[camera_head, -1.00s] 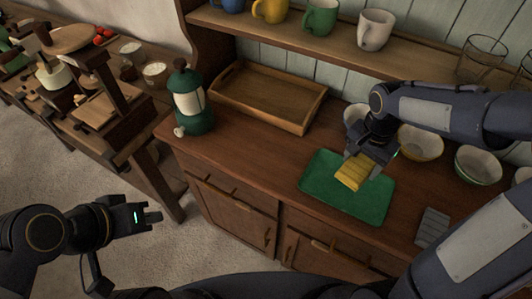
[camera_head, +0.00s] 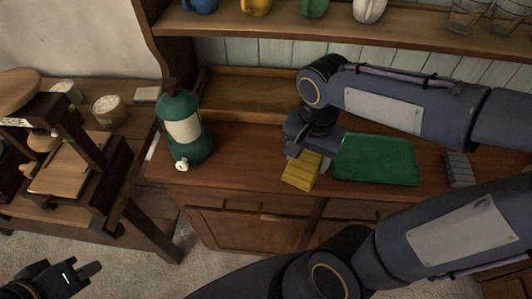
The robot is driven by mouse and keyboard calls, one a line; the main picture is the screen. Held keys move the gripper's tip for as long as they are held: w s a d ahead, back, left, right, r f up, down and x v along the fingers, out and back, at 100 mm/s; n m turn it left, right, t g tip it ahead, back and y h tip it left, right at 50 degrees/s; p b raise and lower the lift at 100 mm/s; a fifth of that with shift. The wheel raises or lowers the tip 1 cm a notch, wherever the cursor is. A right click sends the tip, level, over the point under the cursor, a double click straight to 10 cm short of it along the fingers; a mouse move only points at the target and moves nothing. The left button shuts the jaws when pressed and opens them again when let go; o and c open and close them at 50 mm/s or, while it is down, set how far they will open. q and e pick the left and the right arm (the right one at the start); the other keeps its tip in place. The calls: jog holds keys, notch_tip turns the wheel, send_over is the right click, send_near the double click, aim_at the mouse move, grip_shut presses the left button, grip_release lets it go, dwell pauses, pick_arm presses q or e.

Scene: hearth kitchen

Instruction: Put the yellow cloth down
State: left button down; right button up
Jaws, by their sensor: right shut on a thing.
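The yellow cloth (camera_head: 302,172) is a small folded, ribbed piece. My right gripper (camera_head: 308,154) is shut on its upper edge. The cloth hangs over the bare wooden counter (camera_head: 232,165), just left of the green mat (camera_head: 375,160). I cannot tell whether its lower edge touches the wood. My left gripper (camera_head: 88,271) is low at the bottom left, over the floor, away from the counter, with nothing seen in it.
A wooden tray (camera_head: 245,88) lies behind, partly hidden by my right arm. A grey ribbed block (camera_head: 458,169) lies right of the mat. Mugs and glasses stand on the shelf (camera_head: 300,32). Bare counter lies between lantern and cloth.

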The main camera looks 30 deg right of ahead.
jog(key=w+f, duration=0.3)
jog(key=w, duration=0.4)
jog(key=p, duration=0.1)
send_over(278, 157)
jog(key=f, duration=0.5)
jog(key=shift+s+f, duration=0.25)
jog(key=shift+s, duration=0.05)
jog(key=shift+w+f, duration=0.2)
jog(key=shift+f, duration=1.65)
jog(key=shift+f, duration=0.15)
jog(key=o, duration=0.9)
